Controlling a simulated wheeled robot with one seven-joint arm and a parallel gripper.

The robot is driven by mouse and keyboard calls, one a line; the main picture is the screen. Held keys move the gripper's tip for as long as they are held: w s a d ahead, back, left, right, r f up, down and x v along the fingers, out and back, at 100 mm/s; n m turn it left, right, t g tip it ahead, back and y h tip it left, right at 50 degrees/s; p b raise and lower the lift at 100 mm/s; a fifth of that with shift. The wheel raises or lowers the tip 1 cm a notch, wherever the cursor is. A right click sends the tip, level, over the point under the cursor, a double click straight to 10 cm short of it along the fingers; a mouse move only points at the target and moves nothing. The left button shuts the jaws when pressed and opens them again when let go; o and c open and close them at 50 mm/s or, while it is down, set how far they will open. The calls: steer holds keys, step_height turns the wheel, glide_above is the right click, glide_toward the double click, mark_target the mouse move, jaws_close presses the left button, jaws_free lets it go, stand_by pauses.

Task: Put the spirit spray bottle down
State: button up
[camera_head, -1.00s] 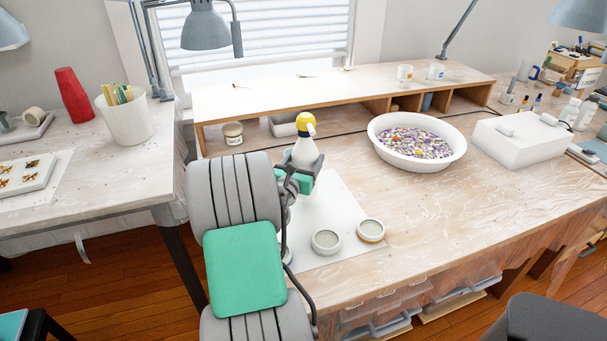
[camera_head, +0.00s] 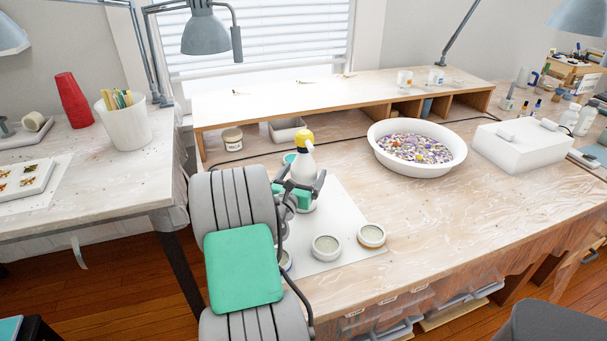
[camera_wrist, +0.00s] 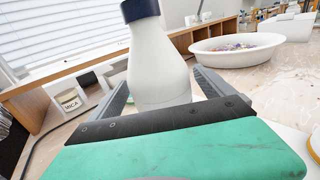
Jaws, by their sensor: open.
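The spirit spray bottle (camera_head: 303,165) is white with a yellow spray head and stands upright at the white mat (camera_head: 345,205) on the workbench. In the wrist view the white bottle body (camera_wrist: 158,65) and its dark blue collar show; its top is cut off. My gripper (camera_head: 304,184) is open, with one finger on each side of the bottle. In the wrist view the fingers flank its lower body, and my green-topped gripper housing hides its base. I cannot tell whether either finger touches it.
A white basin of colourful bits (camera_head: 418,165) stands to the right. The bench's right front is clear.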

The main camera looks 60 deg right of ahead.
steer(key=shift+r, duration=0.2)
steer(key=s+a, duration=0.1)
steer(key=a, duration=1.1)
steer(key=shift+s+b, duration=0.2)
steer(key=shift+b, duration=0.15)
